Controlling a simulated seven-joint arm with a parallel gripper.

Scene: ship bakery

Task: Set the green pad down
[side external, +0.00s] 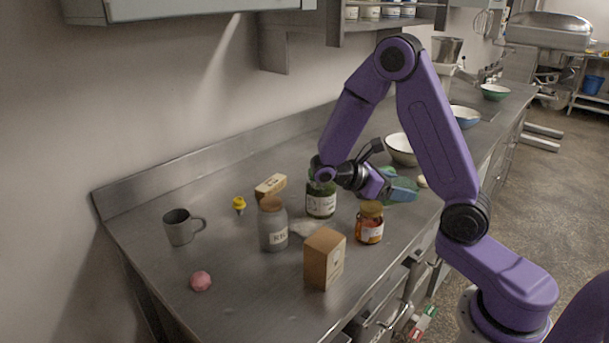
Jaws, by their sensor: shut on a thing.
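The green pad (404,190) is a soft-looking green and blue-green piece right of the jars, over the steel counter. My gripper (387,187) reaches in from the left and is shut on the pad's left side. The fingers and wrist hide part of the pad. I cannot tell whether its underside touches the counter.
A green-filled jar (321,203) stands close under my wrist. Nearby are an amber jar (369,226), a grey jar (272,228), a brown box (325,260) and a white bowl (402,151). A mug (180,228) stands left. The front-left counter (245,295) is mostly clear.

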